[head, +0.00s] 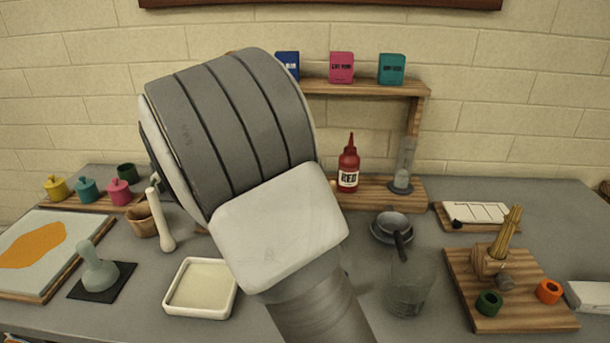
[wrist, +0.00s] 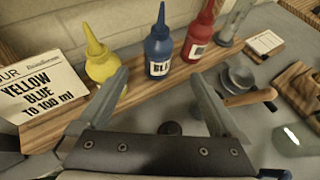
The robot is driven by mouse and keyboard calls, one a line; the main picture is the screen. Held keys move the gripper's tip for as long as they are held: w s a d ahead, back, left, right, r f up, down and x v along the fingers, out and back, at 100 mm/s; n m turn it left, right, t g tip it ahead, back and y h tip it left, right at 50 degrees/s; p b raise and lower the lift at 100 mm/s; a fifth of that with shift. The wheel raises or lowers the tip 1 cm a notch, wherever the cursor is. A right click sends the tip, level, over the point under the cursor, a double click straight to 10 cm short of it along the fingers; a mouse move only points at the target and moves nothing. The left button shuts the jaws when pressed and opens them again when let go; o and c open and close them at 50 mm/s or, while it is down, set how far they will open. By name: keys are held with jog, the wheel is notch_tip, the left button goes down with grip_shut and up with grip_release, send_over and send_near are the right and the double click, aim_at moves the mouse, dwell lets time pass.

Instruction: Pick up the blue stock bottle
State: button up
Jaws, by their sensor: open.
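The blue stock bottle (wrist: 159,48) stands upright on a wooden shelf board in the wrist view, with a pointed blue nozzle and a white label. In the head view my arm hides it. A yellow bottle (wrist: 100,60) stands to its left and a red bottle (wrist: 200,32) to its right; the red bottle also shows in the head view (head: 348,167). My gripper (wrist: 170,82) is open and empty. Its two fingers are spread apart and point towards the blue bottle, which stands beyond the fingertips, between them in the picture.
A sign card (wrist: 40,93) leans left of the bottles. A small pan (head: 391,226), a glass beaker (head: 409,290) and a wooden block stand (head: 510,311) are on the right of the table. A white tray (head: 172,306) and mallet-like pestle (head: 160,222) lie left.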

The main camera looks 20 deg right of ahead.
jog(key=b+x, duration=0.2)
jog(key=x, duration=1)
jog(key=shift+w, duration=0.15)
jog(key=b+x, duration=0.1)
jog(key=x, duration=0.3)
jog(key=shift+w+f+b, duration=0.15)
jog(key=shift+f+b, duration=0.2)
jog(key=shift+f, duration=0.05)
jog(key=shift+w+d+f, duration=0.15)
jog(key=shift+w+d, duration=0.05)
jog(key=shift+d, duration=0.1)
jog(key=c, duration=0.9)
